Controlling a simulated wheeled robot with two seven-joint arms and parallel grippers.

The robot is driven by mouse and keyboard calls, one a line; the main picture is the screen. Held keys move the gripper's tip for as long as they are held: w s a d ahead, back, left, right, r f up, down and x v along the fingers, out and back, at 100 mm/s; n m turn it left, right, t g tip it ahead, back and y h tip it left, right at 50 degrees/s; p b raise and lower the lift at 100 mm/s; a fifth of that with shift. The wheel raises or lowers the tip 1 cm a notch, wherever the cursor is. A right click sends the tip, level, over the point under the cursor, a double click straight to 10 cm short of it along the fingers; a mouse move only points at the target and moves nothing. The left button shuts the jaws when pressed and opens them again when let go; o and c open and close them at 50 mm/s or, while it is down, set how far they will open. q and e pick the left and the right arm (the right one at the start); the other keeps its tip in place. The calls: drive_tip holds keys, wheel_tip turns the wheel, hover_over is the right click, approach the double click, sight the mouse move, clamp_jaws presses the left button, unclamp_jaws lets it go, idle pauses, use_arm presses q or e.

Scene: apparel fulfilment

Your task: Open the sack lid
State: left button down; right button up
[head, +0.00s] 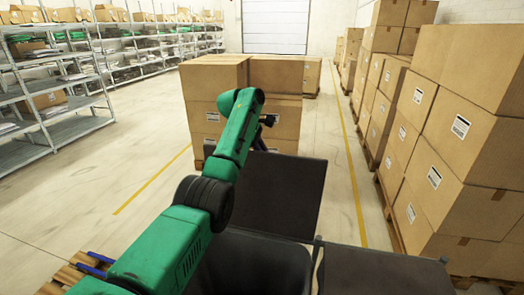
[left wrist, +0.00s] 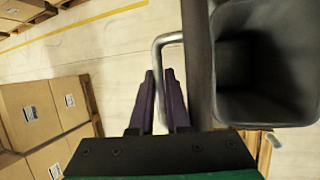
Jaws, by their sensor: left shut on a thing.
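The sack is a dark grey bin-like container (head: 255,265) at the bottom of the head view, and its open mouth also shows in the left wrist view (left wrist: 312,60). A dark lid panel (head: 280,195) stands raised and tilted at the container's far side. My left arm reaches over the container, and my left gripper (head: 268,121) is partly hidden behind its own arm. In the left wrist view, its purple fingers (left wrist: 163,75) are shut on a grey metal handle (left wrist: 156,55) beside the lid, seen edge-on (left wrist: 197,65). My right gripper is not in view.
A second dark panel (head: 370,272) lies lower right. Stacked cartons (head: 215,75) stand ahead, and tall carton stacks (head: 465,125) line the right. Metal shelves (head: 50,105) are at the left. A wooden pallet (head: 65,275) is at bottom left. The floor between is clear.

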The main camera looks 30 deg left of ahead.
use_arm(q)
drive_tip(key=shift+s+f, duration=0.1)
drive_tip(key=shift+f, duration=0.1)
drive_tip(key=c, duration=0.9)
unclamp_jaws()
drive_tip(key=shift+w+a+f, duration=0.1)
drive_tip(key=shift+w, duration=0.2)
drive_tip(key=shift+s+r, duration=0.2)
drive_tip(key=shift+r, duration=0.2)
drive_tip(key=v, duration=1.3)
drive_tip(key=shift+a+r+b, duration=0.15)
drive_tip(key=shift+r+b, duration=0.15)
drive_tip(key=shift+b, duration=0.1)
